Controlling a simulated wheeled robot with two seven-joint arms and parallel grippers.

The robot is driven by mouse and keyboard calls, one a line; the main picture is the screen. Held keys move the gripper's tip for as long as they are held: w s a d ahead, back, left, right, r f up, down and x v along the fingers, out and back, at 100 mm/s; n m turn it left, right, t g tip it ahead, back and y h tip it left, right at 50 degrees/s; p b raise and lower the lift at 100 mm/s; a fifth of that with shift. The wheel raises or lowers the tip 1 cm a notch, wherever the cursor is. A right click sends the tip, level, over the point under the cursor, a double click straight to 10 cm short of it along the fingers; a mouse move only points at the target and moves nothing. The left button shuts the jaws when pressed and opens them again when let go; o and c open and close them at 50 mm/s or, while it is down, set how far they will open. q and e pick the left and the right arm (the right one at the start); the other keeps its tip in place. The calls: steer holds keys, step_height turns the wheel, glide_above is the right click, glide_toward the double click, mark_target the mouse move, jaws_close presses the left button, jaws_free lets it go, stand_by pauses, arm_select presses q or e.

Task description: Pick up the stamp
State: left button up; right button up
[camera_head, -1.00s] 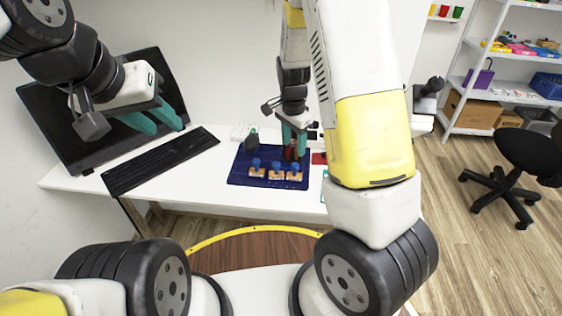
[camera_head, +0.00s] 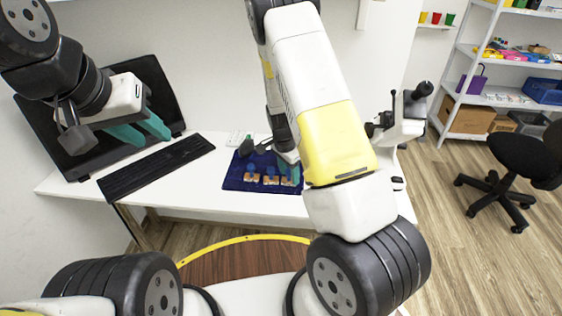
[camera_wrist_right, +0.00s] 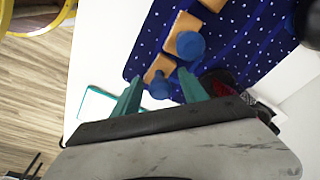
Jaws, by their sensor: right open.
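Several stamps with wooden bases and blue round knobs stand in a row on a dark blue starry mat (camera_head: 232,181). In the head view they are a left stamp (camera_head: 250,179), a middle stamp (camera_head: 270,180) and a right stamp (camera_head: 288,182). My right gripper (camera_wrist_right: 160,76) is open, and its teal fingers point at the end stamp (camera_wrist_right: 157,68). That stamp's knob appears between the fingers; contact cannot be told. Another stamp (camera_wrist_right: 187,37) lies just beyond. In the head view the right arm partly hides this gripper. My left gripper (camera_head: 143,130) is open and empty before the monitor.
A dark red and black object (camera_wrist_right: 217,80) is close beside my right finger. A dark object (camera_head: 247,146) stands at the mat's back. A keyboard (camera_head: 155,168) and monitor (camera_head: 80,150) are left; a microscope (camera_head: 405,120) is right. A teal-edged item (camera_wrist_right: 95,103) lies on the white desk.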

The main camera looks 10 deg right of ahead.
mark_target(289, 169)
steer(key=shift+c, duration=0.4)
jaws_close()
steer(key=shift+r, duration=0.15)
steer(key=shift+r, duration=0.5)
step_height(289, 169, up, 2)
steer(key=shift+r, duration=0.15)
steer(key=s+a, duration=0.3)
steer(key=s, duration=0.4)
steer(key=s+a+r, duration=0.1)
steer(key=s+a, duration=0.3)
steer(key=s, duration=0.3)
steer(key=shift+s+r, duration=0.2)
steer(key=shift+r, duration=0.05)
